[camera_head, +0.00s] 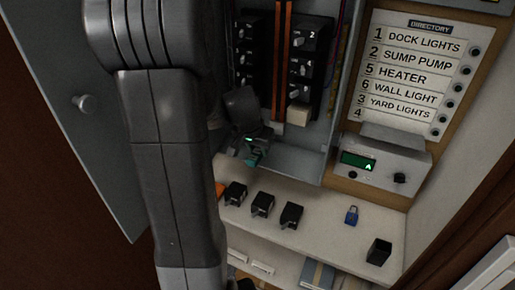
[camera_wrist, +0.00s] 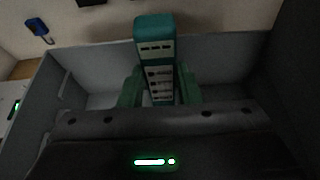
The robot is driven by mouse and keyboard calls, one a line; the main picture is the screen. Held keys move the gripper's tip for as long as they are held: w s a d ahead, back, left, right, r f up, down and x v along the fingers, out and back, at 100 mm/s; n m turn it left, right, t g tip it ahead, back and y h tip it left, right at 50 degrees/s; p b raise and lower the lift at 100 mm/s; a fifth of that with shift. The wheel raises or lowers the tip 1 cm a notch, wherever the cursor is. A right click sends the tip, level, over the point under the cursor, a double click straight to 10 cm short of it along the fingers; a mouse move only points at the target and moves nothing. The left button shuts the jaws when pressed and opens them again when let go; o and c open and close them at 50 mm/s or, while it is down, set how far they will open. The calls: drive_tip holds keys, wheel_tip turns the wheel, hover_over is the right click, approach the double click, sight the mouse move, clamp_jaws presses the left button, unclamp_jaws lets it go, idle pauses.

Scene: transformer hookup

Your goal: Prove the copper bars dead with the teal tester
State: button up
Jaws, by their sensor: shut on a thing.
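My gripper (camera_head: 257,148) is in the lower part of the open grey panel box, below and left of the lower end of the copper bars (camera_head: 281,65). The bars run upright between two rows of black breakers. In the wrist view my gripper (camera_wrist: 159,88) is shut on the teal tester (camera_wrist: 154,28), with one finger on each side of its body. The tester has a teal end and a pale face with dark slots. In the head view the tester is small, dark and mostly hidden by my gripper and arm. I cannot see its tip touching the bars.
Several loose black breakers (camera_head: 262,204) and a blue padlock (camera_head: 351,215) sit on the pale shelf below. A grey box with a green display (camera_head: 358,162) is right of the panel. The open panel door (camera_head: 75,105) hangs at left. A directory (camera_head: 417,70) is at upper right.

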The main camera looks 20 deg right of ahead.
sight(250, 163)
drive_tip(key=shift+w+d, duration=0.3)
drive_tip(key=shift+d, duration=0.05)
idle(1.6)
drive_tip(key=shift+s+a+b, duration=0.3)
drive_tip(key=shift+a+b, duration=0.1)
drive_tip(key=shift+b, duration=0.1)
drive_tip(key=shift+s+a+b, duration=1.25)
drive_tip(key=shift+s+a, duration=0.75)
drive_tip(key=shift+a, duration=0.3)
